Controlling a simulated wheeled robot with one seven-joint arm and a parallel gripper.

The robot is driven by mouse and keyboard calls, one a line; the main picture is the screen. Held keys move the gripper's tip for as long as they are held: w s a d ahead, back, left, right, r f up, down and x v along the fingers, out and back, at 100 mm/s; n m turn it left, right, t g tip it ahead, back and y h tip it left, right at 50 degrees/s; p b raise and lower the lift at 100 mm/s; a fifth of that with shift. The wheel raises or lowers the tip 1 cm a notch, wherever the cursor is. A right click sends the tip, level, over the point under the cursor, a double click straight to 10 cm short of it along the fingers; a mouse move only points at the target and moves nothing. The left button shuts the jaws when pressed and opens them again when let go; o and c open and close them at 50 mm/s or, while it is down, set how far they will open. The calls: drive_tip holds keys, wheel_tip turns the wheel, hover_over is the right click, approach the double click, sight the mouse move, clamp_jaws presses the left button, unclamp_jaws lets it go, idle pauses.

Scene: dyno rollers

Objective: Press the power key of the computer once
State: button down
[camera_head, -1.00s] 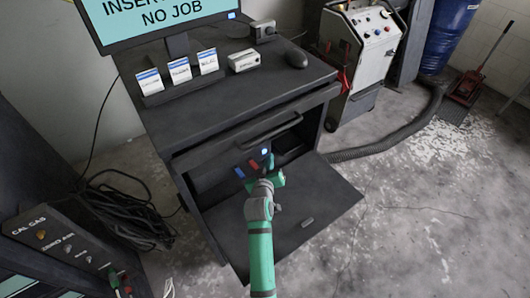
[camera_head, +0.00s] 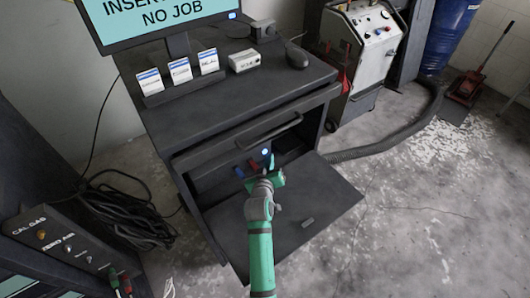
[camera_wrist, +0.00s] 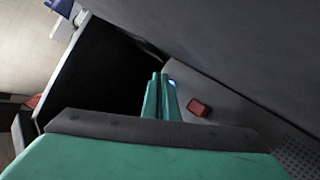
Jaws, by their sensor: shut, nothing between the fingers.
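The computer is the dark unit inside the open lower compartment of the black cabinet; its face (camera_wrist: 225,105) shows grey in the wrist view. A small round key lit blue-white (camera_head: 265,152) is on it, likely the power key. In the wrist view the lit key (camera_wrist: 173,84) shows just right of the fingertips, partly hidden by them. My gripper (camera_head: 268,168) is shut and empty, reaching into the compartment just below the lit key. In the wrist view its green fingers (camera_wrist: 160,76) are together. I cannot tell whether the tips touch the key.
A red piece (camera_head: 253,164) and a blue piece (camera_head: 239,172) sit left of the key; the red one (camera_wrist: 199,107) shows in the wrist view. The drawer handle (camera_head: 273,129) is above.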

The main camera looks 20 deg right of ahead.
drive_tip(key=shift+w, duration=0.15)
drive_tip(key=shift+w+a, duration=0.1)
drive_tip(key=shift+w, duration=0.15)
idle(0.5)
drive_tip(key=shift+a, duration=0.15)
drive_tip(key=shift+w, duration=0.1)
drive_tip(key=shift+d, duration=0.2)
